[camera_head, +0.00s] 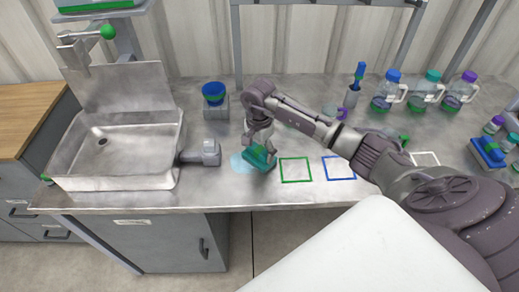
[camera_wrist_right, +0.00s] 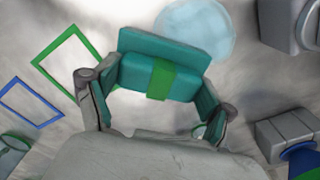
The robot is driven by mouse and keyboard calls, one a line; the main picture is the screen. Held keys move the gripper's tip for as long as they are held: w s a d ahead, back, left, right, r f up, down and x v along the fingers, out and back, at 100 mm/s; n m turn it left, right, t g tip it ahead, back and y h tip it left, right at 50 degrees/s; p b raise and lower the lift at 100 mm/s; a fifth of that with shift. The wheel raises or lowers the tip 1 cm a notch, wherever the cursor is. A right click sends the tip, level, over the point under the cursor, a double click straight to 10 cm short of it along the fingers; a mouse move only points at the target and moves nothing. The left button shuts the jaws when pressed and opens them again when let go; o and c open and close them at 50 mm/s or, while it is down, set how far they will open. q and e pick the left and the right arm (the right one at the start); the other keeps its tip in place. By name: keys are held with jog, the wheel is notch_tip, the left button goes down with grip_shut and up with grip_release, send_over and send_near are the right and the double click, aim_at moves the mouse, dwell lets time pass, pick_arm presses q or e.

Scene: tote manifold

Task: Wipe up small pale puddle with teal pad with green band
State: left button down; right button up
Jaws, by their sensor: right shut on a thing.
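The teal pad with a green band (camera_head: 260,158) is held by my right gripper (camera_head: 259,146) over the metal bench, left of the green outlined square. The pad also shows in the right wrist view (camera_wrist_right: 165,70), between the two fingers of the right gripper (camera_wrist_right: 155,100), which is shut on it. The small pale puddle (camera_head: 239,163) lies on the bench just left of the pad. In the right wrist view the puddle (camera_wrist_right: 197,30) shows beyond the pad, partly hidden by it. I cannot tell whether the pad touches the bench. My left gripper is not in view.
A sink basin (camera_head: 115,170) is at the left, with a grey fixture (camera_head: 205,154) jutting towards the puddle. Green (camera_head: 295,169) and blue (camera_head: 339,167) outlines lie to the right. Several capped jugs (camera_head: 424,90) stand back right.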

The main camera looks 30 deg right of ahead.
aim_at(248, 155)
jog(key=shift+w+a+r+b, duration=0.1)
jog(key=shift+w+a+b, duration=0.3)
jog(key=shift+a, duration=0.3)
jog(key=shift+w+a+b, duration=0.25)
jog(key=shift+w+a, duration=0.25)
jog(key=shift+a, duration=0.2)
jog(key=shift+w+a+f+b, duration=0.15)
jog(key=shift+w+a+b, duration=0.25)
jog(key=shift+a+b, duration=0.15)
jog(key=shift+w+a+f+b, duration=0.1)
jog(key=shift+w+a+b, duration=0.3)
jog(key=shift+a, duration=0.25)
jog(key=shift+w+a+r+b, duration=0.15)
jog(key=shift+a+b, duration=0.2)
jog(key=shift+a, duration=0.2)
jog(key=shift+w+a, duration=0.15)
jog(key=shift+a, duration=0.1)
jog(key=shift+c, duration=0.4)
jog(key=shift+w+a+r+b, duration=0.15)
jog(key=shift+a+r+b, duration=0.1)
jog(key=shift+a+b, duration=0.3)
jog(key=c, duration=0.4)
jog(key=shift+w+r, duration=0.15)
jog(key=shift+r, duration=0.05)
jog(key=shift+d, duration=0.2)
jog(key=shift+s+d+f, duration=0.2)
jog(key=shift+s+d, duration=0.1)
jog(key=shift+d, duration=0.25)
